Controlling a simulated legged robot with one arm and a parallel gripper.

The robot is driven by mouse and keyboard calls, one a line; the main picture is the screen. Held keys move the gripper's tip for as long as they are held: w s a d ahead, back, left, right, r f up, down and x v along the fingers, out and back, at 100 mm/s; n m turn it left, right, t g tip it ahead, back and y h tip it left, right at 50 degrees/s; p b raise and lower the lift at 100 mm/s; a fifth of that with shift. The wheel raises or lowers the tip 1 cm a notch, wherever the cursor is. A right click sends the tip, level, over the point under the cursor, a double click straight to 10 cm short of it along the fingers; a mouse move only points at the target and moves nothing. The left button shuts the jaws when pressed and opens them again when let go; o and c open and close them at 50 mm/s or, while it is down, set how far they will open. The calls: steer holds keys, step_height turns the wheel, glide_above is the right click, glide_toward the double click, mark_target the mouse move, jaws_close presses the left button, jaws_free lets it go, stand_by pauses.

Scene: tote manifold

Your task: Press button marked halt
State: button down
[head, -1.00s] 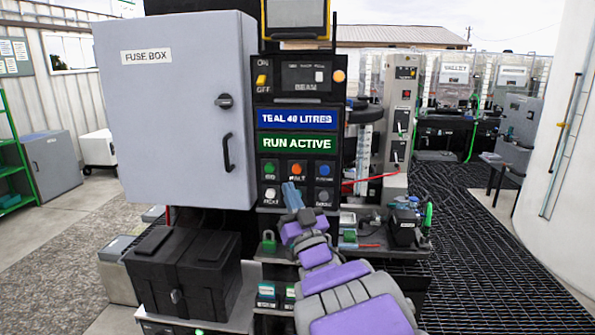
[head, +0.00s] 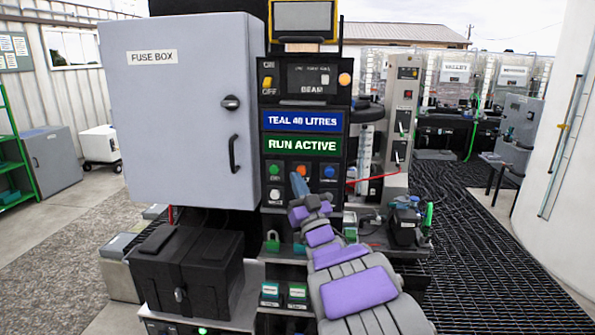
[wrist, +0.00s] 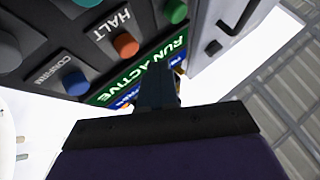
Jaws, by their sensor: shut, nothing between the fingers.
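The orange button (head: 302,170) sits in the middle of the panel's upper button row. In the wrist view this orange button (wrist: 126,45) has the label HALT (wrist: 112,25) beside it. My gripper (head: 297,178) is shut and empty, its blue-grey fingertips just below the orange button in the head view and partly covering its label. In the wrist view the dark fingers (wrist: 157,88) point toward the panel, beside the orange button and over the RUN ACTIVE sign. I cannot tell any contact with the button.
A green button (head: 275,169) and a blue CONFIRM button (head: 328,171) flank the orange one. A white button (head: 274,195) is below. The fuse box (head: 185,110) juts out at left; a black case (head: 185,270) stands below it. The RUN ACTIVE sign (head: 302,145) is above the buttons.

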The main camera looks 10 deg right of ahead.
mark_target(301, 171)
steer(key=shift+w+d, duration=0.25)
steer(key=shift+d, duration=0.25)
steer(key=shift+w+d, duration=0.25)
steer(key=shift+d, duration=0.25)
steer(key=shift+a, duration=0.1)
steer(key=shift+a, duration=0.5)
steer(key=shift+d, duration=0.1)
steer(key=shift+d, duration=0.3)
steer(key=shift+a, duration=0.2)
steer(key=shift+w+d, duration=0.15)
steer(key=shift+w, duration=0.2)
